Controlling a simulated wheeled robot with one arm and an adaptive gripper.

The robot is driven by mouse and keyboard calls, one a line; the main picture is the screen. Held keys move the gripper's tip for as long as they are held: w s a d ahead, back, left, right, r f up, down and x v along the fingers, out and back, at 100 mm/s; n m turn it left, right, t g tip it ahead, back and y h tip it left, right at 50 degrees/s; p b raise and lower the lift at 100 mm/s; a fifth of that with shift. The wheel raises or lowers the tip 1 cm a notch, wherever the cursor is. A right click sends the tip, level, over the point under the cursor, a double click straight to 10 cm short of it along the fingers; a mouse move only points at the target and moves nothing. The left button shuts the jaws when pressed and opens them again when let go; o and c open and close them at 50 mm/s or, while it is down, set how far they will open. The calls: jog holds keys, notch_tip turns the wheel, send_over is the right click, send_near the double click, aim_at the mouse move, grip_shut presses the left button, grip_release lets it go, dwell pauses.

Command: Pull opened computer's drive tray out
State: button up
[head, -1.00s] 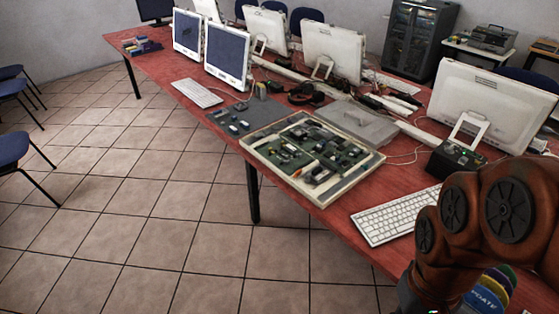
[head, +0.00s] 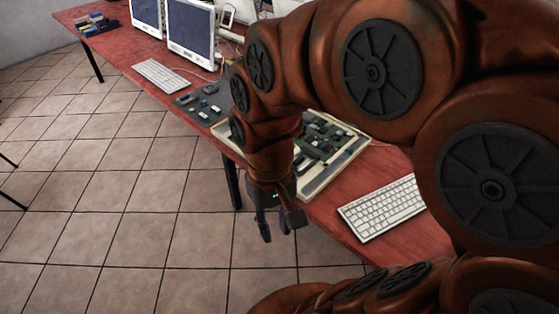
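The opened computer (head: 347,163) is a flat, pale case with green boards and dark parts inside, lying on the red table. My arm hides its left and middle part in the head view. I cannot single out the drive tray among the parts. My gripper (head: 279,230) hangs pointing down in front of the table's near edge, just below the case in the picture. Its fingers are dark and look apart, with floor visible between them. I see nothing held in it.
The red table (head: 335,222) runs from far left to near right. A white keyboard (head: 385,208) lies right of the case. A grey mat with small parts (head: 203,103), another keyboard (head: 160,74) and monitors (head: 190,30) lie beyond.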

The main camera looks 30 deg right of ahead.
jog(key=w+d+f+m+y+b, duration=0.1)
jog(key=w+d+m, duration=0.25)
jog(key=w, duration=0.55)
jog(key=w+d+f+m+y+b, duration=0.1)
jog(key=w+d+m, duration=0.25)
jog(key=w, duration=0.65)
jog(key=w+d+f+m, duration=0.2)
jog(key=d+f, duration=0.1)
jog(key=d, duration=0.2)
jog(key=w+d+f+m+y+b, duration=0.1)
jog(key=w+d+f+m, duration=0.1)
jog(key=d, duration=0.4)
jog(key=w+d+f+m+t+b, duration=0.1)
jog(key=w+d+f+m, duration=0.1)
jog(key=d+f, duration=0.3)
jog(key=shift+w+d+f+m+y, duration=0.1)
jog(key=shift+w+d+m+y, duration=0.25)
jog(key=shift+w+d, duration=0.4)
jog(key=shift+s+d+f, duration=0.1)
jog(key=shift+d+f, duration=0.05)
jog(key=shift+f, duration=0.2)
jog(key=shift+p+x, duration=0.7)
jog(key=shift+x, duration=2.95)
jog(key=shift+c, duration=0.2)
grip_shut()
